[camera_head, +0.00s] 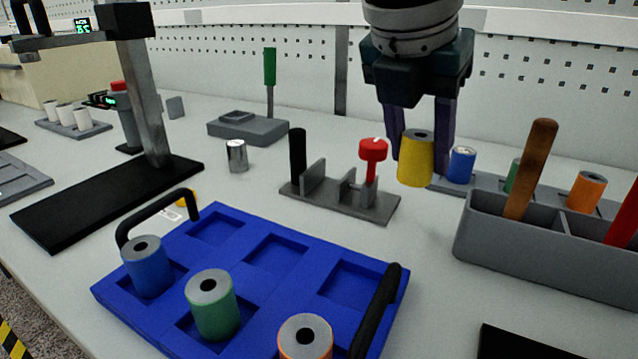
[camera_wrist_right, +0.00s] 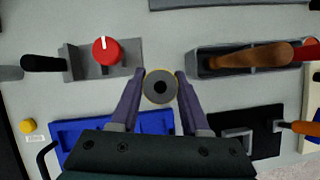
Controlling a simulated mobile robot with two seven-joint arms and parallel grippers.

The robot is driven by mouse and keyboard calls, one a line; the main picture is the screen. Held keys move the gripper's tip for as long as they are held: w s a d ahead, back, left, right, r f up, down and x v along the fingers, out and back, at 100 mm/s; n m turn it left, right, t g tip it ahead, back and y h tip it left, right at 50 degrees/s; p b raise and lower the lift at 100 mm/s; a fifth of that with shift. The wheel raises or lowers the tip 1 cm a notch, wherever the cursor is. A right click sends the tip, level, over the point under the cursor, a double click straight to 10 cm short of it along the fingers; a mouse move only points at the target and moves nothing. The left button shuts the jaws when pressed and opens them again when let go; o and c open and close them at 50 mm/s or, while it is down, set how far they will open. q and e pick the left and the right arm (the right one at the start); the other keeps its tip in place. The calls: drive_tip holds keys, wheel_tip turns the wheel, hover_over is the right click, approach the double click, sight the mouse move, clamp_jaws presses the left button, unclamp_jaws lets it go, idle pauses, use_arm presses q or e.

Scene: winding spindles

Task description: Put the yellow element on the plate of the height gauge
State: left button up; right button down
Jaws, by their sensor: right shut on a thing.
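The yellow element (camera_head: 415,168) is a spool-like cylinder with a grey top and a dark centre hole. My right gripper (camera_head: 422,150) is shut on it and holds it upright, above the bench behind the blue tray. In the right wrist view the yellow element (camera_wrist_right: 160,87) sits between both fingertips, seen from above. What looks like the height gauge stands at the left, with a black base plate (camera_head: 80,222), a metal column (camera_head: 146,110) and a green digital display (camera_head: 82,26). Its black plate is bare. My left gripper is not in view.
A blue tray (camera_head: 240,218) holds blue, green and orange elements in its front row; its back row is empty. A grey fixture with a red knob (camera_head: 373,150) stands left of the yellow element. A grey tool box (camera_head: 560,262) is at the right. A metal cylinder (camera_head: 237,156) stands behind the tray.

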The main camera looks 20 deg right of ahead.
wheel_tip(320, 180, down, 8)
drive_tip(key=shift+f+b, duration=0.25)
drive_tip(key=shift+b, duration=0.45)
drive_tip(key=shift+c, duration=1.9)
unclamp_jaws()
